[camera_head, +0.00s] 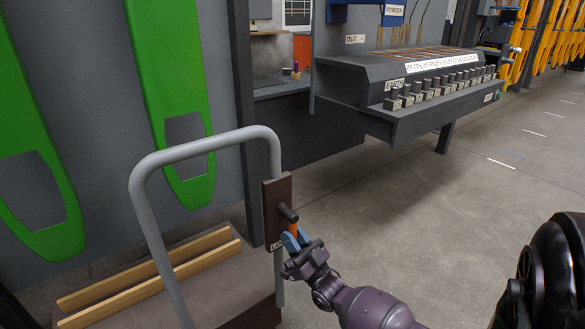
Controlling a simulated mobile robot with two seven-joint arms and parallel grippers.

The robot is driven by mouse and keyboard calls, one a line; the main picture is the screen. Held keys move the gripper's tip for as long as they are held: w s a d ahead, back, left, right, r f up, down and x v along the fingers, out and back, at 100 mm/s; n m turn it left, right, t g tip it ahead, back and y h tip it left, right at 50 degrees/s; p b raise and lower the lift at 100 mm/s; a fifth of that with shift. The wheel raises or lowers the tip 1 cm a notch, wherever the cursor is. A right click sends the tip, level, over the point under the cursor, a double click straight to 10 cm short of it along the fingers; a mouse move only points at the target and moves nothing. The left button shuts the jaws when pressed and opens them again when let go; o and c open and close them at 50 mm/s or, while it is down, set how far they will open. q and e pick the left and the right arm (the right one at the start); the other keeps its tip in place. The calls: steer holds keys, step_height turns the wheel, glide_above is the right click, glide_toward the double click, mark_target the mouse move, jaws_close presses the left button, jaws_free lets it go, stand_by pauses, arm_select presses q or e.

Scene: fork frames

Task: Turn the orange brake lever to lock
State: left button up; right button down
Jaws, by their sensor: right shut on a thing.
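The orange brake lever (293,231) shows as a small orange piece on a dark brown plate (276,196). The plate is fixed to the right upright of a grey tube handle (200,146) on a cart. A dark round knob or pin (288,213) sticks out of the plate just above the lever. My right gripper (293,240) reaches up from the lower right and is shut on the lever; its blue fingers hide much of it. A white label on the plate's lower part is partly covered. My left gripper is not in view.
The cart bed (215,285) carries two wooden rails (150,281). Green panels (172,90) stand on a grey wall behind. A grey bench with a row of blocks (440,90) stands at the back. The floor (450,220) to the right is clear.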

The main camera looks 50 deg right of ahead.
steer(key=c, duration=1)
jaws_free()
steer(key=v, duration=1)
steer(key=shift+s+f, duration=0.25)
steer(key=shift+s, duration=0.05)
steer(key=shift+a+r, duration=0.1)
